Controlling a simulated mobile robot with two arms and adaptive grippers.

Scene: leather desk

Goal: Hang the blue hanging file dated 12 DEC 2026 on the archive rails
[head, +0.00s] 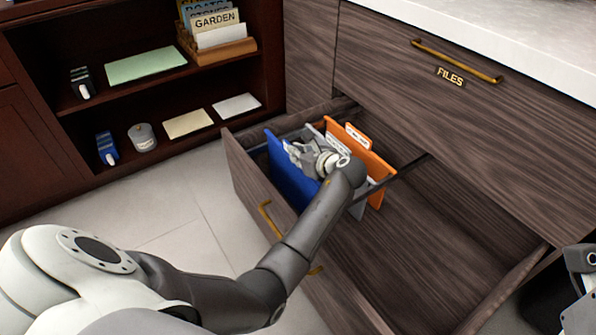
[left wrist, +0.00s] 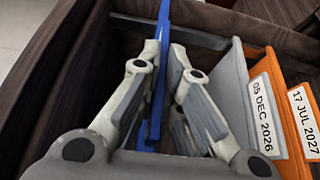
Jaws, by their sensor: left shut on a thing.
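The blue hanging file (head: 289,187) is upright in the left part of the open drawer. My left gripper (head: 300,155) is at its top edge. In the left wrist view the blue file (left wrist: 156,90) stands edge-on between the fingers of the left gripper (left wrist: 164,70), which is shut on it. Its date label is not readable in either view. I cannot tell whether its hooks sit on the rails. A rail (left wrist: 190,37) crosses behind the files. My right gripper (head: 580,262) shows only in part at the right edge; its fingers are not clear.
Right of the blue file hang a grey file (left wrist: 235,85) labelled 05 DEC 2026 and an orange file (left wrist: 283,95) labelled 17 JUL 2027. The drawer's right compartment (head: 450,235) is empty. A closed FILES drawer (head: 470,85) is above. A dark shelf (head: 190,75) holds paper and boxes.

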